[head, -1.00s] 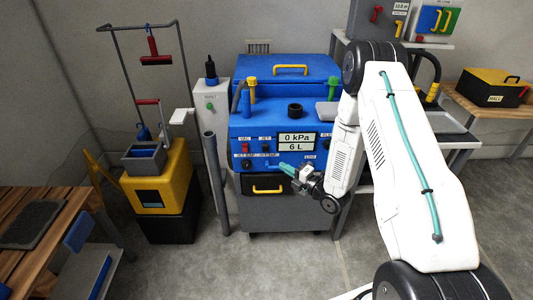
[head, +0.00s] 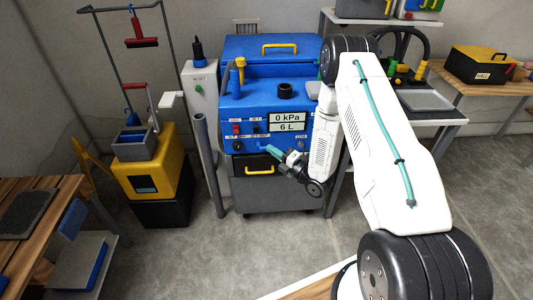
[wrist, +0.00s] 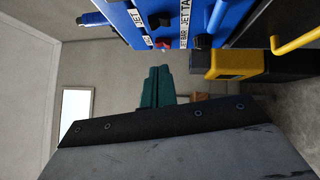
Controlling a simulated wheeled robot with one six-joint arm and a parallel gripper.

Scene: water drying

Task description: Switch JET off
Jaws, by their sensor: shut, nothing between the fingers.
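The blue machine (head: 268,98) stands in the middle of the head view. Its front panel has a red switch (head: 237,129) under the VAC label and a dark switch (head: 257,128) under the JET label. In the wrist view, turned sideways, the JET label (wrist: 136,18) is at the top beside the dark JET switch (wrist: 155,20); the red switch (wrist: 162,44) is below it. My gripper (head: 268,150), with teal fingers, is shut and empty in front of the panel's lower part, below the JET switch and apart from it. The fingers also show in the wrist view (wrist: 157,87).
The display (head: 288,122) reads 0 kPa and 6 L. A black drawer with a yellow handle (head: 260,171) is under the panel. Open floor lies in front.

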